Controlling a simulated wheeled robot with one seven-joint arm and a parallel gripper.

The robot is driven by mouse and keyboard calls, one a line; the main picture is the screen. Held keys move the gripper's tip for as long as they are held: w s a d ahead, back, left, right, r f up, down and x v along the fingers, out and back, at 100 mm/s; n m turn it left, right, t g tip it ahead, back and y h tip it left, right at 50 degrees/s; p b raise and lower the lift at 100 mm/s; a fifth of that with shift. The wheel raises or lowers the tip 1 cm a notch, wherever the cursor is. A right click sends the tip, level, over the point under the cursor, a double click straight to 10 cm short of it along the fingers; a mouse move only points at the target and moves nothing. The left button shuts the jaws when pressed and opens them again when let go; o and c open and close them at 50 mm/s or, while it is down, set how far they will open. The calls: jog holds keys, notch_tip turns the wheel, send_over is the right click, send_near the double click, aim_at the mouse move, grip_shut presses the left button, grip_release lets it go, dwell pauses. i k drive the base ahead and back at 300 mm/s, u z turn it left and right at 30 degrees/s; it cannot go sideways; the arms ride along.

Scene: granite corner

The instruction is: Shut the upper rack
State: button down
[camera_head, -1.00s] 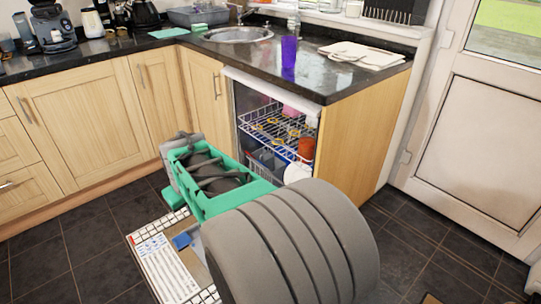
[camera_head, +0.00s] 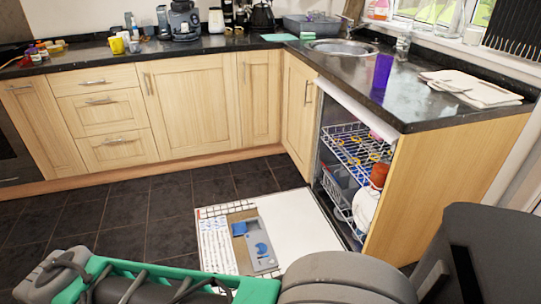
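The upper rack (camera_head: 345,143) is a white wire basket in the open dishwasher under the right-hand counter. It holds several yellow-rimmed items and an orange-red cup (camera_head: 379,174) at its right. Its front edge is near the opening; how far it stands out is hard to tell. The dishwasher door (camera_head: 298,222) is folded down flat, low over the floor. My arm lies across the bottom of the picture, in front of the door. Its grey far end, seemingly my gripper (camera_head: 42,282), is at bottom left, well apart from the rack. Its fingers cannot be made out.
The lower rack (camera_head: 336,205) sits below, with a white round dish (camera_head: 365,209) at its right. The counter (camera_head: 420,105) overhangs the dishwasher, with a purple cup (camera_head: 381,72) on it. Dark floor tiles (camera_head: 120,225) are clear at left.

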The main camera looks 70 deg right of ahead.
aim_at(390, 157)
jog(key=u, duration=1.3)
jog(key=k, duration=1.15)
jog(key=z, duration=1.65)
